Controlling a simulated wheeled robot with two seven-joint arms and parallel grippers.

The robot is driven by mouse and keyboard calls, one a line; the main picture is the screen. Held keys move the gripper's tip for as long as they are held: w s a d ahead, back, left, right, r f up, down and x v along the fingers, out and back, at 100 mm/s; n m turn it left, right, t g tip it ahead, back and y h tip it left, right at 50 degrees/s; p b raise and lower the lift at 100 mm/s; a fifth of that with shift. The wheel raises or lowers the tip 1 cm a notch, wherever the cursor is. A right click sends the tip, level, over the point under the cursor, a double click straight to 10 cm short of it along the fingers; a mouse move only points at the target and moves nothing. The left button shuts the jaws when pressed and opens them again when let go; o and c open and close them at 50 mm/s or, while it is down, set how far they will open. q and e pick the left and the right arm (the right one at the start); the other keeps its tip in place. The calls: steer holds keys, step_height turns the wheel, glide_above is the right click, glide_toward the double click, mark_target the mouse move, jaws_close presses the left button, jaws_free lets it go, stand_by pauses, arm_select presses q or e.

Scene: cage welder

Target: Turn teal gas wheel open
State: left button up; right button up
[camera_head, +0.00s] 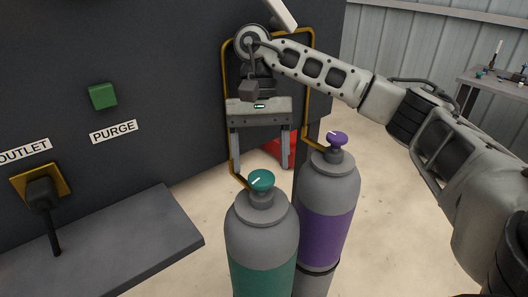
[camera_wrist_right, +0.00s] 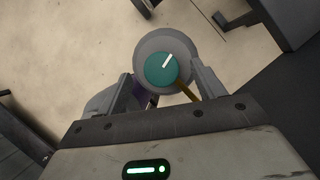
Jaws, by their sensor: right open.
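The teal gas wheel (camera_head: 261,180) is a round knob with a white mark, on top of a grey cylinder with a teal band (camera_head: 262,268). In the right wrist view the teal wheel (camera_wrist_right: 162,69) shows from above, its white mark slanting up to the right. My right gripper (camera_head: 260,160) is open and empty, pointing down above and behind the teal wheel, with its fingers apart. In the wrist view its fingers (camera_wrist_right: 165,88) lie to either side of the wheel's lower part; whether they touch it I cannot tell. My left gripper does not show.
A purple-banded cylinder (camera_head: 325,228) with a purple wheel (camera_head: 337,138) stands close on the right. Yellow pipes (camera_head: 309,80) run up the dark wall. A grey shelf (camera_head: 120,245) juts out at left, below a green PURGE button (camera_head: 103,96). A red object (camera_head: 284,151) is partly hidden behind.

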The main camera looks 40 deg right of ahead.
arm_select(q)
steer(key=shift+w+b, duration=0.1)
steer(key=shift+b, duration=0.35)
arm_select(e)
steer(key=s+a+r, duration=0.7)
steer(key=s+r, duration=0.3)
steer(key=s, duration=0.2)
steer(key=shift+a+r, duration=0.15)
steer(key=shift+r, duration=0.15)
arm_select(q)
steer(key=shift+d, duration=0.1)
